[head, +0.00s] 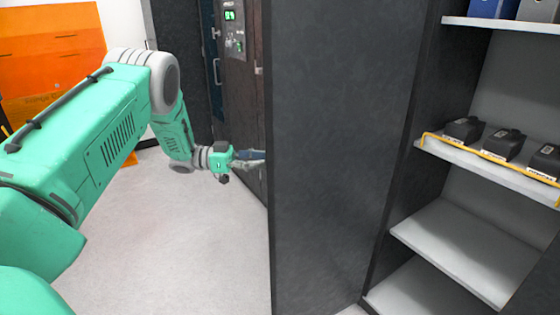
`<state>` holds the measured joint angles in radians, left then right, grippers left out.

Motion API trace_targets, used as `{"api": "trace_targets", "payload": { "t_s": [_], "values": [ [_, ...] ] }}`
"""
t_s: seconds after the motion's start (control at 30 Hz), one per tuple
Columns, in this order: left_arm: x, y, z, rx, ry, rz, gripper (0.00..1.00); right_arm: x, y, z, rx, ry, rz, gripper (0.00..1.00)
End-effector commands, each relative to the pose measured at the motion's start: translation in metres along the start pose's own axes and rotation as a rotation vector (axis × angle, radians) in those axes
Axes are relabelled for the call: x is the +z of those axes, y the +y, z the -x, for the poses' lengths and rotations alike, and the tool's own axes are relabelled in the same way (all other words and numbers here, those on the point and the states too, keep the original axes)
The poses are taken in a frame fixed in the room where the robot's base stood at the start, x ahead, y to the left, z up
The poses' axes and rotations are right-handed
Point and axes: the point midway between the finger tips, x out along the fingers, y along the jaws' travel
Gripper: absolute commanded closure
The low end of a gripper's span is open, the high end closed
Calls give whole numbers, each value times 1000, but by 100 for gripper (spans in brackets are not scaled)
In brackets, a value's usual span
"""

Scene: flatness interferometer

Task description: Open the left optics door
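My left arm comes in from the left, and my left gripper (254,156) is beside a dark brown cabinet front (240,95). Its fingertips reach to the near edge of a large dark grey panel (340,150), which may hide part of them. I cannot tell whether they are open or shut, or touching anything. The brown front carries green displays (231,15) and small controls. A pale vertical handle (216,71) is at its left edge. I cannot tell which surface is the left optics door. My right gripper is not in view.
On the right, an open shelf unit has a yellow-edged shelf (433,144) with black devices (502,143) on it, and empty lower shelves (460,240). Orange panels (50,55) stand at the far left. The pale floor (190,240) below my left arm is clear.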

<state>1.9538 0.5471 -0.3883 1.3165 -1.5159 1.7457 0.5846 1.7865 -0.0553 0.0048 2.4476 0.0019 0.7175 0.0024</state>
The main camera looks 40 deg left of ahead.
Motion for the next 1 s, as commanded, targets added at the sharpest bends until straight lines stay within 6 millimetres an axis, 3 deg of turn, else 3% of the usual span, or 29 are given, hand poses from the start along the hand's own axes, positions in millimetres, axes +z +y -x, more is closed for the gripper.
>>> {"api": "trace_targets", "payload": {
  "t_s": [0.1,0.3,1.0],
  "values": [
    [1,-1,24,-2,0,1,68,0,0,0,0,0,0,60],
    [1,0,43,-1,-1,1,68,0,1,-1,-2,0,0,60],
    [2,-2,48,-1,0,3,68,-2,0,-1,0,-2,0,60]
  ]
}}
